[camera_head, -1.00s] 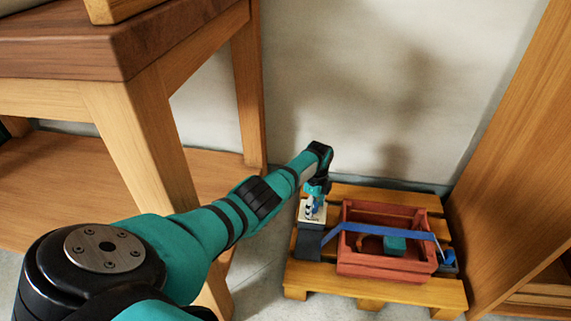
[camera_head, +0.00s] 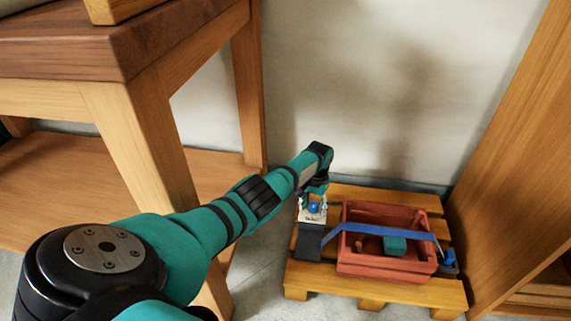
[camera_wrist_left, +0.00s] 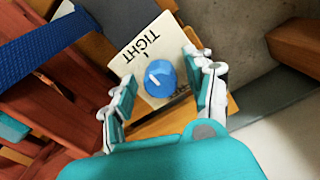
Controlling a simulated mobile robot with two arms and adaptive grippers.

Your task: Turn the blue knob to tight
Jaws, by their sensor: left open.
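The blue knob (camera_head: 314,207) sits on a pale plate (camera_head: 311,217) at the left of the pallet. In the left wrist view the knob (camera_wrist_left: 160,77) shows a short white line on its left part, slanting to the upper left. The plate (camera_wrist_left: 122,62) has the word TIGHT beside the knob, with a small dark tick between them; another label is mostly hidden by the knob. My left gripper (camera_wrist_left: 163,92) is open, with one finger on each side of the knob and visible gaps between. In the head view it (camera_head: 313,195) is just over the knob. My right gripper is not in view.
A red crate (camera_head: 345,262) stands on the wooden pallet (camera_head: 375,292), crossed by a blue strap (camera_head: 385,230), with a teal block (camera_head: 395,246) inside. A wooden table (camera_head: 125,40) rises at left and a wooden cabinet (camera_head: 515,170) at right. The wall is behind.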

